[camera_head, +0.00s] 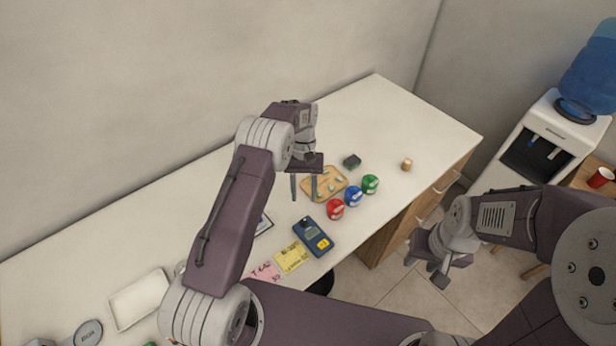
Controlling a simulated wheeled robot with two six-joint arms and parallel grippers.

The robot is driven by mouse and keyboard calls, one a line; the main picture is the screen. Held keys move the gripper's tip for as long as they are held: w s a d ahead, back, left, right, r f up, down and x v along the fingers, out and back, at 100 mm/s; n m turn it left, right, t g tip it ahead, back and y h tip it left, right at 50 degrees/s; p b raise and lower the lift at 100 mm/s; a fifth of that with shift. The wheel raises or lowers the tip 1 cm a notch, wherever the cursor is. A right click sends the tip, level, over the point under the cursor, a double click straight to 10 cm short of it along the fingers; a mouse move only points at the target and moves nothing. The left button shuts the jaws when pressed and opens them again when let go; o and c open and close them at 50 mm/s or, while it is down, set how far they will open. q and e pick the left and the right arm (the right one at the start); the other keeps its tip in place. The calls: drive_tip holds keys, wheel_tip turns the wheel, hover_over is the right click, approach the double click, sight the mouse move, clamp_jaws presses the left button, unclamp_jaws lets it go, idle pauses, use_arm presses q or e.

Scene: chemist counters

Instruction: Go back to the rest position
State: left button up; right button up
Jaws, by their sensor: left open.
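My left gripper (303,187) hangs over the white counter (405,120), above the left part of a small wooden tray (338,172) holding several small green items. Its two fingers are apart with nothing visible between them. My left arm reaches over the counter and hides part of it. My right gripper (425,271) is out past the counter's front side, over the floor. Its two fingers look apart and nothing shows between them.
Red (335,209), blue (353,196) and green (370,184) round containers stand beside the wooden tray. A dark blue meter (313,236), yellow note (291,257) and white tray (140,299) lie nearer. A water dispenser (543,140) stands right. The counter's far right end is mostly clear.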

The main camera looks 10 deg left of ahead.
use_arm(q)
drive_tip(key=shift+w+f, duration=0.1)
drive_tip(key=shift+w, duration=0.05)
drive_tip(key=s+a+r+t+b, duration=0.1)
drive_tip(key=s+r+t+b, duration=0.25)
drive_tip(key=r, duration=0.65)
drive_tip(key=s+a+f+m+t, duration=0.1)
drive_tip(key=s+f, duration=0.2)
drive_tip(key=s, duration=0.4)
drive_tip(key=s+a+f+m+t+b, duration=0.1)
drive_tip(key=s+f, duration=0.2)
drive_tip(key=s, duration=0.4)
drive_tip(key=shift+s+a+y, duration=0.2)
drive_tip(key=shift+s+y, duration=0.2)
